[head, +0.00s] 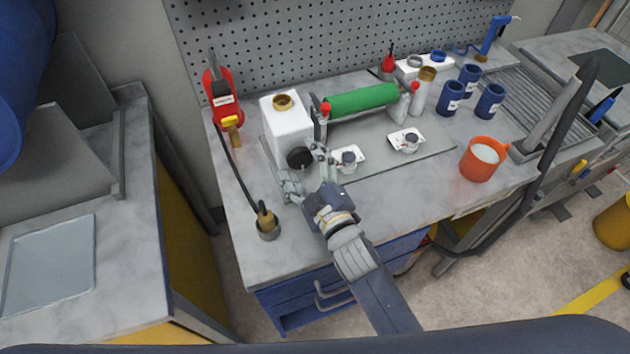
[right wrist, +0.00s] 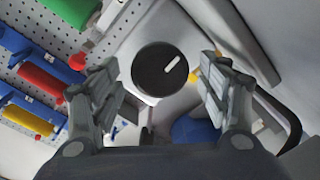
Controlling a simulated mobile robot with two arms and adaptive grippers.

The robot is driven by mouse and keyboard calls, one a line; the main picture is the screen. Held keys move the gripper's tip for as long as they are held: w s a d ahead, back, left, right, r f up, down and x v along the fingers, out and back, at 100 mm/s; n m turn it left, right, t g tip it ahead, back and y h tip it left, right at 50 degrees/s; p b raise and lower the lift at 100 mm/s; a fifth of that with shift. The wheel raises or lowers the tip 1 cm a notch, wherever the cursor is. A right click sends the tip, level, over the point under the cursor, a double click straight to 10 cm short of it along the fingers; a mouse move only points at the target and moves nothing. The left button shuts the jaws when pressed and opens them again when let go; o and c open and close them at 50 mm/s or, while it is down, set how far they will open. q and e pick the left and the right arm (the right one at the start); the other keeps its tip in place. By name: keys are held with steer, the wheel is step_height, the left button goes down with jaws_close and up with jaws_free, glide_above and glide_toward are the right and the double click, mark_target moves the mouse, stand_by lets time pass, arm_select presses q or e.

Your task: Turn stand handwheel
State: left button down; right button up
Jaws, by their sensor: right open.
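A black round handwheel (head: 299,158) sits on the front of a white stand (head: 287,125) at the left end of the roller coater. In the right wrist view the handwheel (right wrist: 150,78) is a dark disc with a white mark slanting up to the right. My right gripper (head: 304,170) is open in front of the handwheel. In the right wrist view my right gripper (right wrist: 162,88) has one finger on each side of the disc, with gaps between; no contact shows. My left gripper is in neither view.
A green roller (head: 362,100) lies right of the stand. Small white trays with jars (head: 347,160) stand close to the right of my gripper. An orange mug (head: 483,158) stands farther right.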

steer(key=v, duration=1.1)
steer(key=shift+s, duration=0.1)
steer(key=shift+d, duration=0.1)
